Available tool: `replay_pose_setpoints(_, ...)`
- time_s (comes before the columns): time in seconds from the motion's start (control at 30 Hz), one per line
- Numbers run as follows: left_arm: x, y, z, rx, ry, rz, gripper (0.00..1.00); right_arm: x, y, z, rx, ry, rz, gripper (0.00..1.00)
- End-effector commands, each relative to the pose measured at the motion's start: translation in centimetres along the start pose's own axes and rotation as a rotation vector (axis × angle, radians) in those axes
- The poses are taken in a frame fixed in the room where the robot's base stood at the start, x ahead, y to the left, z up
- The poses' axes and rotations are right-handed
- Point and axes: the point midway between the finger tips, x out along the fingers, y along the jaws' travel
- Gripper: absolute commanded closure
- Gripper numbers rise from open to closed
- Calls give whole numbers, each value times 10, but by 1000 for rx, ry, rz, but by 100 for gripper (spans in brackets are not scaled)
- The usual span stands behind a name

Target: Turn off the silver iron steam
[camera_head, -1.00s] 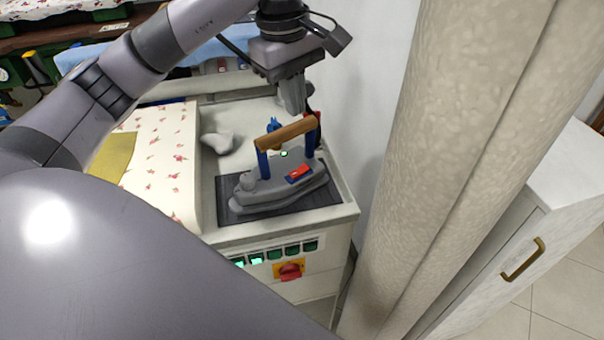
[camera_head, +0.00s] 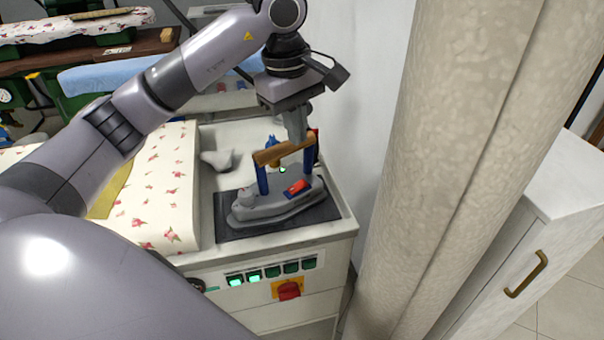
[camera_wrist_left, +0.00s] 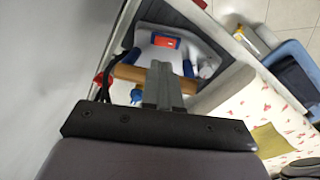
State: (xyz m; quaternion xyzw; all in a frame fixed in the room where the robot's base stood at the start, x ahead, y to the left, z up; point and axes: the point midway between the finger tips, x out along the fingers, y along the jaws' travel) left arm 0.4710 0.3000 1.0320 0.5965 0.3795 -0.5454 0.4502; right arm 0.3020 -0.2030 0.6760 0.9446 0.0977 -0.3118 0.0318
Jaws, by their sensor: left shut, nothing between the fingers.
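The silver iron (camera_head: 275,207) rests on a dark mat (camera_head: 228,228) on the white counter. It has a brown wooden handle (camera_head: 270,155) on blue posts and a red switch (camera_head: 297,187) on top of its body. The iron also shows in the left wrist view (camera_wrist_left: 198,48), with the red switch (camera_wrist_left: 165,41) beyond the handle (camera_wrist_left: 128,73). My left gripper (camera_head: 298,141) is shut and empty, pointing down at the handle's right part. Its fingertips (camera_wrist_left: 160,68) overlap the handle in the wrist view; I cannot tell whether they touch. My right gripper is not in view.
A padded, flowered ironing surface (camera_head: 160,185) lies left of the iron. The counter front has several green buttons (camera_head: 272,271), two brightly lit, and a red knob (camera_head: 289,290). A beige column (camera_head: 430,150) and white cabinet (camera_head: 530,240) stand to the right.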

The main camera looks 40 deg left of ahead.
Motion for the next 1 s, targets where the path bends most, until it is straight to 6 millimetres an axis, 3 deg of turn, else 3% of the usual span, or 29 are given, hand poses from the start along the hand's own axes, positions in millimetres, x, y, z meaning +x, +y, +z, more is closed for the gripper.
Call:
replay_pose_setpoints(0.3,70,-2,0,0,-1,-6,100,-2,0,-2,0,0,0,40)
replay_pose_setpoints(0.5,96,-1,0,0,-1,-3,100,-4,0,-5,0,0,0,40)
replay_pose_setpoints(1.0,107,0,0,0,0,-1,100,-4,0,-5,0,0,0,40)
